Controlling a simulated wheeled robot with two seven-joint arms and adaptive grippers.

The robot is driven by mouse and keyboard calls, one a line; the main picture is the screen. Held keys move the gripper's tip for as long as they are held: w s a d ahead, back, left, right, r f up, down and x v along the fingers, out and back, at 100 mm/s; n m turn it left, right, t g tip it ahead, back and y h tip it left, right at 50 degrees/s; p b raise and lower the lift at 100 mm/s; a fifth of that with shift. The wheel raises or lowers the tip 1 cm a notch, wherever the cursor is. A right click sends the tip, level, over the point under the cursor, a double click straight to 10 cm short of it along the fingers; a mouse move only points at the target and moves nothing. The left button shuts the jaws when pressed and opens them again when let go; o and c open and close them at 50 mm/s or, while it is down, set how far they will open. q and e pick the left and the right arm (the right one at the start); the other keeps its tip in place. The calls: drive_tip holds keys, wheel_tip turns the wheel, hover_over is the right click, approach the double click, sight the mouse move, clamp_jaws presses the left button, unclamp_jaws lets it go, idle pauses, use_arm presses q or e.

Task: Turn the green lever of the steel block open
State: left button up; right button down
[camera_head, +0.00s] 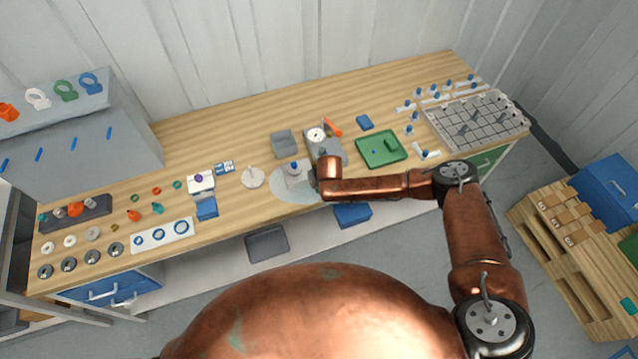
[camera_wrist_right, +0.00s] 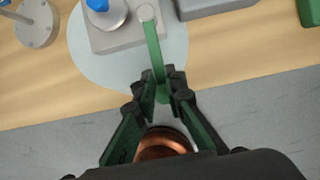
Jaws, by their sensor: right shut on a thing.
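The steel block (camera_wrist_right: 112,38) sits on a pale round mat (camera_wrist_right: 84,62) near the front edge of the bench and carries a blue knob (camera_wrist_right: 97,5). The green lever (camera_wrist_right: 153,48) runs from a light round pivot (camera_wrist_right: 145,12) at the block's corner down the wrist picture, past the block. My right gripper (camera_wrist_right: 162,84) is shut on the lever's free end. In the head view the block (camera_head: 292,172) shows just left of my right gripper (camera_head: 314,181), which hides the lever there. My left gripper is not in view.
A grey round base (camera_head: 252,177) stands left of the block. A gauge unit (camera_head: 317,136) with an orange handle and a grey bin (camera_head: 284,143) stand behind it. A green tray (camera_head: 381,149) lies to the right. The bench's front edge runs below the gripper.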

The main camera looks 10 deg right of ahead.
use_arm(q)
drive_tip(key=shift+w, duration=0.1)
use_arm(e)
drive_tip(key=shift+s+f, duration=0.5)
drive_tip(key=shift+s, duration=0.1)
drive_tip(key=c, duration=2)
unclamp_jaws()
drive_tip(key=shift+d+r, duration=0.15)
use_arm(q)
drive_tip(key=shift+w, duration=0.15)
use_arm(e)
drive_tip(key=shift+w+r, duration=0.15)
drive_tip(key=shift+r, duration=0.1)
drive_tip(key=shift+r, duration=0.4)
drive_tip(key=v, duration=1.1)
drive_tip(key=shift+d, duration=0.1)
